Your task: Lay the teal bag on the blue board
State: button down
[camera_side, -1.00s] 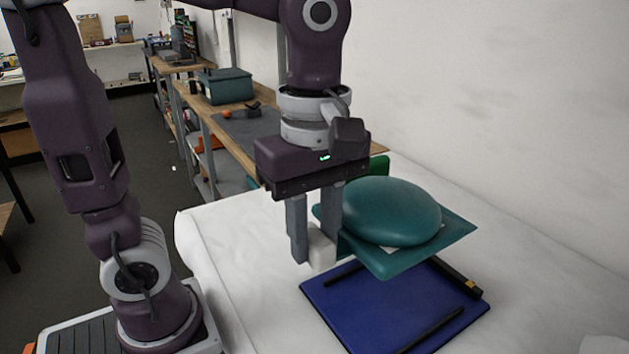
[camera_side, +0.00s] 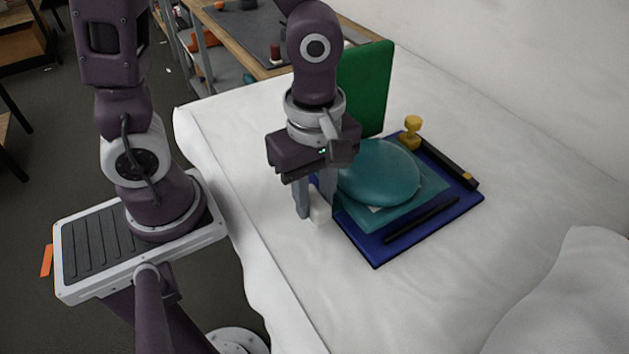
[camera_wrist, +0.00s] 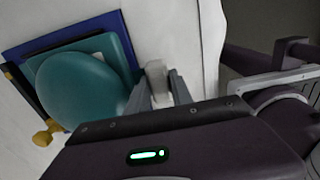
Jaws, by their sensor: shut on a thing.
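The teal bag (camera_side: 378,175) is a flat square with a rounded bulge on top and a pale patch at its edge. It lies level over the blue board (camera_side: 375,250), very low; I cannot tell whether it fully touches. The board shows beyond its front and right edges. My gripper (camera_side: 316,212) is shut on the bag's left edge, with a small white block at the fingertips. In the wrist view the bag (camera_wrist: 82,95) covers much of the board (camera_wrist: 75,30), and my fingers (camera_wrist: 160,88) are at its side; the pinched edge is mostly hidden.
Black bars (camera_side: 421,220) lie along the board's front and right back sides. A yellow knob (camera_side: 411,133) stands at the back, beside an upright green panel (camera_side: 364,88) behind the bag. White cloth to the front and right is clear, with a white bulge (camera_side: 575,300) at lower right.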

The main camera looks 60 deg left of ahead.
aim_at(339, 192)
jog(key=shift+f, duration=1.6)
jog(key=shift+w+f, duration=0.2)
jog(key=shift+w, duration=2.05)
